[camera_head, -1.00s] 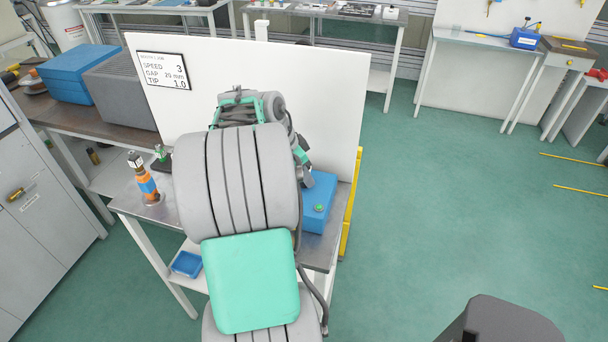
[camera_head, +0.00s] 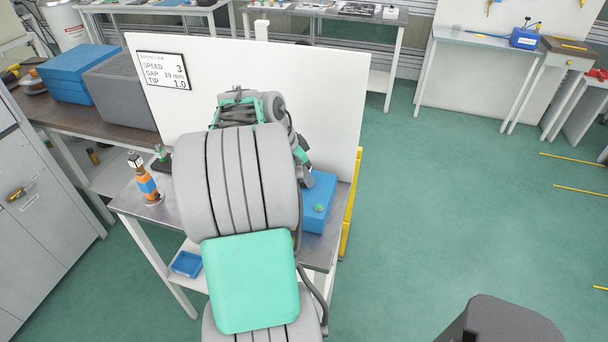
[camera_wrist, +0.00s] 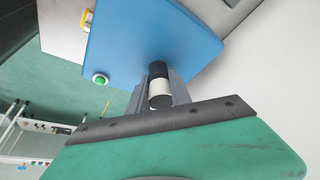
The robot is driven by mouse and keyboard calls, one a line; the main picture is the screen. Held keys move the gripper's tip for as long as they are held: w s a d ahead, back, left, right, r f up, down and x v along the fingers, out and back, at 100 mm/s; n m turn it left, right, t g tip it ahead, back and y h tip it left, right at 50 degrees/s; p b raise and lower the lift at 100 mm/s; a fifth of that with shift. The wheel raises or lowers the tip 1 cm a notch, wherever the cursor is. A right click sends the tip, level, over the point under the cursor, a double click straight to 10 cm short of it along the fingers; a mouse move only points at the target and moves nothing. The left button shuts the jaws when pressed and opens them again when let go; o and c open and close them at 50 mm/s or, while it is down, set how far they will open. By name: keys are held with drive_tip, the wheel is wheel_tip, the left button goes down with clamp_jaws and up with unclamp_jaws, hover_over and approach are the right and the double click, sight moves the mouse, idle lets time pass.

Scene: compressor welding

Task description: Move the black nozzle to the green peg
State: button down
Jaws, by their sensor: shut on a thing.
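My gripper (camera_wrist: 159,86) is shut on a short cylinder with a black end and a white band, which I take as the black nozzle (camera_wrist: 157,71). In the head view my gripper (camera_head: 308,181) is small and beside the blue box (camera_head: 319,190); the nozzle cannot be made out there. In the wrist view the nozzle overlaps the blue box (camera_wrist: 140,35); whether they touch is unclear. A small green upright piece (camera_head: 161,152), perhaps the green peg, stands on a black base at the table's left. My arm hides the table's middle.
A round green button (camera_wrist: 100,79) with a pale rim sits on the blue box. An orange and blue torch-like tool (camera_head: 146,182) stands at the table's left edge.

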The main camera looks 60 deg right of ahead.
drive_tip(key=shift+r, duration=0.15)
drive_tip(key=shift+r+p, duration=1.9)
drive_tip(key=shift+r, duration=0.7)
drive_tip(key=shift+f, duration=0.1)
drive_tip(key=c, duration=1.8)
unclamp_jaws()
clamp_jaws()
